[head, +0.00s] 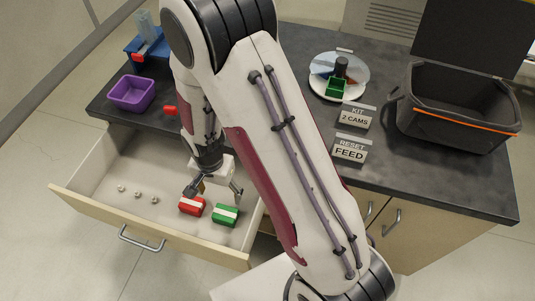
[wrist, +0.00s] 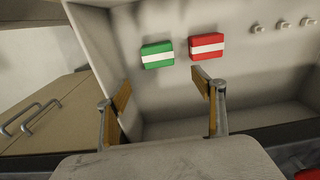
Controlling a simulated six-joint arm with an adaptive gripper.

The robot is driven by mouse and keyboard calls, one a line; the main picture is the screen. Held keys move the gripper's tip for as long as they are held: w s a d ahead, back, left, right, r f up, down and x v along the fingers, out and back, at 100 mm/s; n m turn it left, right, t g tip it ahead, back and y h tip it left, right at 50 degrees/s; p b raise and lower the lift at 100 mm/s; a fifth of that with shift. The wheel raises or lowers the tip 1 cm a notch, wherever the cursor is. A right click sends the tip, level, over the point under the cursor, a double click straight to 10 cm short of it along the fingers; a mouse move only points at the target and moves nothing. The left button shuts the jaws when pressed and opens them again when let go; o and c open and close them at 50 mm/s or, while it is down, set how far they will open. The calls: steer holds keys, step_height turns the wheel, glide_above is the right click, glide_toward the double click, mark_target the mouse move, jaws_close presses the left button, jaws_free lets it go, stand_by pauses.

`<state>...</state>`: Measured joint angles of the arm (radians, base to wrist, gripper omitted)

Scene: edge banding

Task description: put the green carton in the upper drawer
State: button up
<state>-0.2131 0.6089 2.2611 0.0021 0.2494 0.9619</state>
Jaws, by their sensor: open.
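The green carton (head: 226,215), with a white band, lies on the floor of the open upper drawer (head: 95,210), near its right end in the head view. A red carton (head: 192,206) with a white band lies just left of it, a small gap apart. In the wrist view the green carton (wrist: 157,54) is left of the red carton (wrist: 208,47). My gripper (head: 216,190) is over the drawer, behind the cartons in the head view. In the wrist view my gripper (wrist: 163,92) has its fingers wide apart with nothing between them. Both cartons are beyond the fingertips.
Several small light knobs (head: 138,194) lie in the drawer's left part. On the dark worktop stand a purple bin (head: 131,93), a round plate (head: 325,88) with a green box, two signs (head: 350,149) and an open black bag (head: 455,110). My arm crosses the middle.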

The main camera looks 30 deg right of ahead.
steer(key=s+d+r+n+t, duration=0.1)
steer(key=s+d+r+n, duration=0.1)
steer(key=r, duration=0.7)
steer(key=s+d+r+n+t, duration=0.2)
steer(key=s+r, duration=0.1)
steer(key=r, duration=0.6)
steer(key=s+d+r+n+t, duration=0.1)
steer(key=s+d+r+n, duration=0.1)
steer(key=r, duration=0.8)
steer(key=s+d+r+n+t, duration=0.1)
steer(key=s+d+r+n, duration=0.1)
steer(key=s+r, duration=0.3)
steer(key=shift+s+d+r+n, duration=0.15)
steer(key=shift+s+r+n, duration=0.15)
steer(key=shift+s, duration=1.6)
